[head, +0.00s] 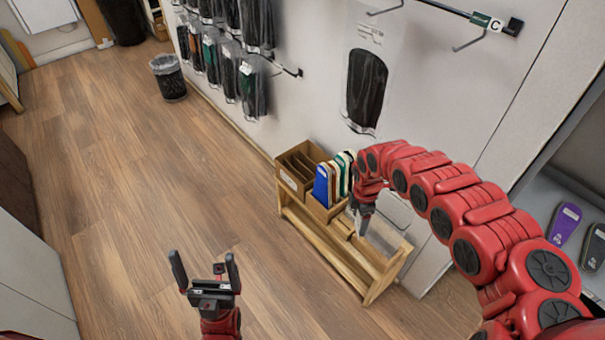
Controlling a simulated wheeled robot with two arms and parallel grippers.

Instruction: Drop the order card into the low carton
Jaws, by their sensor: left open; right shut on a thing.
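My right gripper (361,228) points down over the wooden bench and is shut on a small pale thing, which I take to be the order card; it is mostly hidden by the fingers. I cannot tell for sure which is the low carton. My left gripper (205,272) is open and empty above the floor at the lower left.
The wooden bench (345,268) stands along the pale wall. A packaged black insole (366,90) hangs above it, and several more packs hang further left. A waste bin (168,78) stands at the back. A shelf with shoes or insoles (565,224) is at the right. The wood floor is clear.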

